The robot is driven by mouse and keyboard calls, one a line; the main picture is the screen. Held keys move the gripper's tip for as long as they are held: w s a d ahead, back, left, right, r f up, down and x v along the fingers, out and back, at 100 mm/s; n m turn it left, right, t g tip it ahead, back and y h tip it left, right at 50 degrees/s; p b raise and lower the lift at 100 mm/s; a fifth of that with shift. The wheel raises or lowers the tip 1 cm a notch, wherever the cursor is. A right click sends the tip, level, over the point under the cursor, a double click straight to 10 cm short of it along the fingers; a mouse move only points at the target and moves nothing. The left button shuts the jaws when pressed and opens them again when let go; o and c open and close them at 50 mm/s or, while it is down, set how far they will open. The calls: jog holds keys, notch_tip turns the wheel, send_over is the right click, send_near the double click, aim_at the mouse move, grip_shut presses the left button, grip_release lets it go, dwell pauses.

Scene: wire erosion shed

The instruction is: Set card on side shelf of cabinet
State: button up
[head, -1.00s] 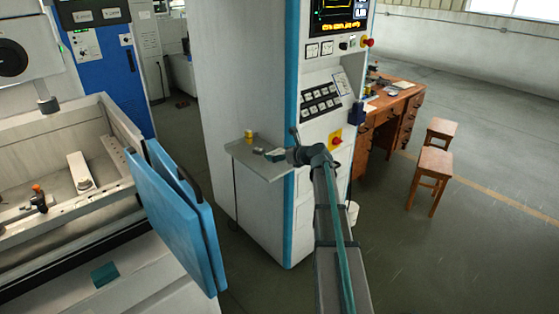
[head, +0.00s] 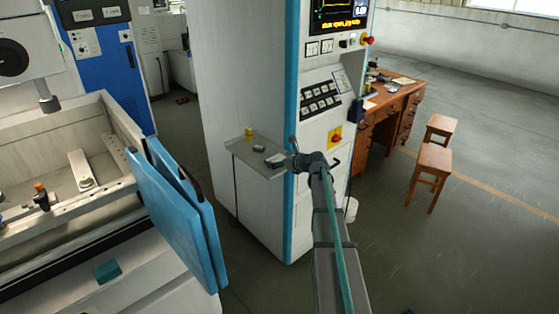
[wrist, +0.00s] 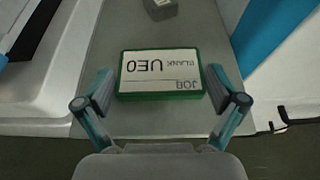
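The card (wrist: 160,75) is a flat green-edged piece with a white face reading JOB, BLANK and UEO, upside down in the wrist view. It appears to lie flat on the grey side shelf (wrist: 140,33). In the head view the card (head: 275,160) is small, near the shelf's right end. The side shelf (head: 250,157) juts from the left of the tall white cabinet (head: 240,70). My gripper (wrist: 160,82) is open, its fingers on either side of the card with narrow gaps. In the head view my gripper (head: 291,160) is at the shelf's right end; its fingers are unclear.
A grey block (wrist: 160,8) sits on the shelf beyond the card, and a yellow item (head: 248,133) stands at the shelf's back. A blue panel door (head: 180,215) hangs open left of the shelf. A desk (head: 395,110) and stools (head: 433,160) stand at right.

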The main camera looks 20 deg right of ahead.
dwell(0.3)
jog(key=shift+r, duration=0.2)
jog(key=shift+s, duration=0.35)
jog(key=b+v, duration=0.3)
jog(key=v, duration=0.8)
jog(key=s+a+f+n+g+y, duration=0.1)
jog(key=s+a+f+n+g, duration=0.15)
jog(key=a+f, duration=0.5)
jog(key=s+a+f+n+g, duration=0.2)
jog(key=s+a+f+n, duration=0.15)
jog(key=f, duration=0.75)
jog(key=s+a+f+n+g, duration=0.3)
jog(key=s+a+f+n, duration=0.3)
jog(key=f, duration=0.3)
jog(key=s+a+f+n+g, duration=0.3)
jog(key=s+a+f, duration=0.4)
jog(key=f, duration=0.2)
jog(key=s+a+f+n+g+h, duration=0.1)
jog(key=s+a+f+n+g, duration=0.3)
jog(key=s, duration=0.6)
jog(key=s+a+f+n+g+h, duration=0.1)
jog(key=s+a+f+n, duration=0.1)
jog(key=s+f+n, duration=0.6)
jog(key=s+f+n+g+h, duration=0.1)
jog(key=s+n+g, duration=0.3)
jog(key=s, duration=1.4)
jog(key=shift+s+d+n+h, duration=0.2)
jog(key=shift+s+n+h, duration=0.1)
jog(key=shift+n+h, duration=0.6)
